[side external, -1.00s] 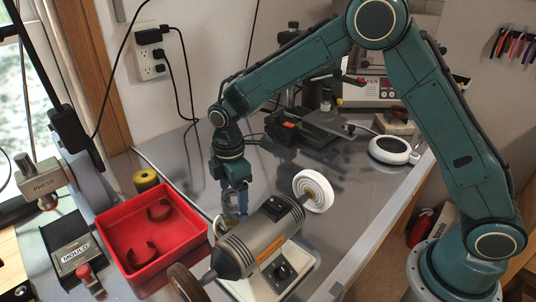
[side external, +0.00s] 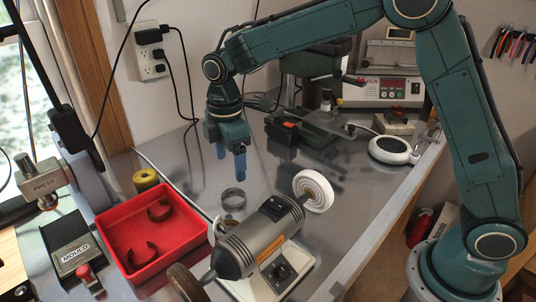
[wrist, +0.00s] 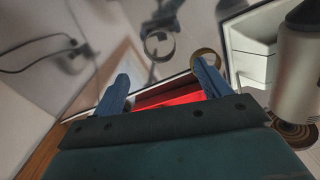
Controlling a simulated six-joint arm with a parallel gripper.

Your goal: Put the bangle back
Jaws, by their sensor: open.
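A dark grey bangle (side external: 233,198) lies flat on the metal bench, left of the polishing machine. It also shows in the wrist view as a dark ring (wrist: 159,44) beyond my fingers. My gripper (side external: 230,168) hangs above and behind it, open and empty, its blue fingers apart and clear of the bangle. In the wrist view my gripper (wrist: 161,72) has its fingers spread. A second, pale-brown ring (wrist: 206,53) shows by the right finger in that view, partly hidden by it.
The polishing machine (side external: 246,245) with its white wheel (side external: 314,191) stands close to the bangle's right. A yellow spool (side external: 146,180), a mould block (side external: 75,252) and a press (side external: 40,183) are at left. A vise and scale stand behind.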

